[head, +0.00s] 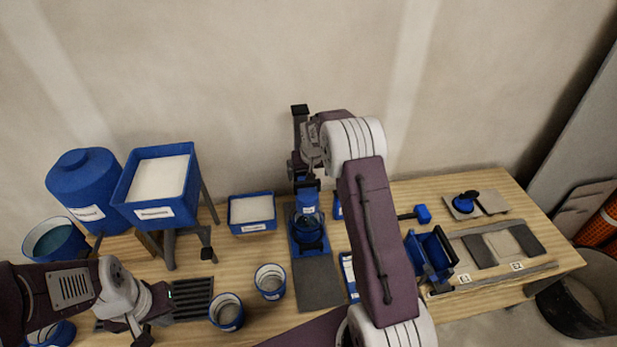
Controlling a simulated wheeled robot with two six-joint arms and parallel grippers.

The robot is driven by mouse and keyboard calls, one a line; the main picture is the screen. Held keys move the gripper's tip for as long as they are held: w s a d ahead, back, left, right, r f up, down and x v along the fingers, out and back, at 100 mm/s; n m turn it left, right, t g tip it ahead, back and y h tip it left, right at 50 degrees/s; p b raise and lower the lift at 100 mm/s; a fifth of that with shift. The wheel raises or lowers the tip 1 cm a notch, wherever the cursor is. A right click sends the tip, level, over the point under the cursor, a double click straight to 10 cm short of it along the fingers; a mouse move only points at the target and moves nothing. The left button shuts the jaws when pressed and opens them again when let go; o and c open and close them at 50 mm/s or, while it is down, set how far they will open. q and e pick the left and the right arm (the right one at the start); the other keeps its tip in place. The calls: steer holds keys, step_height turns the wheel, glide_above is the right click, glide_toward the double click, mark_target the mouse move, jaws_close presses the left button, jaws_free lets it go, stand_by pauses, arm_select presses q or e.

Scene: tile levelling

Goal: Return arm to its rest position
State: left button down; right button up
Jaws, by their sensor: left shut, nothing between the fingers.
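My left arm comes in low at the left, over the front left part of the wooden table (510,190). Its gripper (143,334) is shut and empty, pointing down near the bottom edge, left of a dark slotted grate (192,298). My right arm rises through the middle and bends at a white joint. Its gripper (304,178) hangs at the back middle, just above a blue stand with a labelled blue container (307,201). Its fingertips are small and partly hidden, so I cannot tell whether they hold or touch anything.
A blue hopper (157,180) and blue drum (84,190) stand at the back left. Two small buckets (270,281) (227,312) sit at the front. A blue tub (252,212), blue mallet (421,214), blue box (431,256) and grey tiles (478,251) occupy the table. A black bin (580,305) stands right.

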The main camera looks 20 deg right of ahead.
stand_by(0.3)
steer(key=a+r+t+b, duration=0.1)
steer(key=a+r+b, duration=0.1)
steer(key=a+r, duration=0.25)
steer(key=s+a+r+n+b, duration=0.15)
steer(key=s+a, duration=0.25)
steer(key=s, duration=0.4)
steer(key=s+a+f+g+b, duration=0.1)
steer(key=s+f, duration=0.3)
steer(key=s, duration=0.7)
steer(key=s+a+f+n+g+y, duration=0.1)
steer(key=s+a+f+g, duration=0.1)
steer(key=s, duration=0.9)
steer(key=shift+f+g+b, duration=0.35)
steer(key=shift+f+g, duration=0.15)
steer(key=shift+f, duration=0.35)
steer(key=shift+d, duration=0.1)
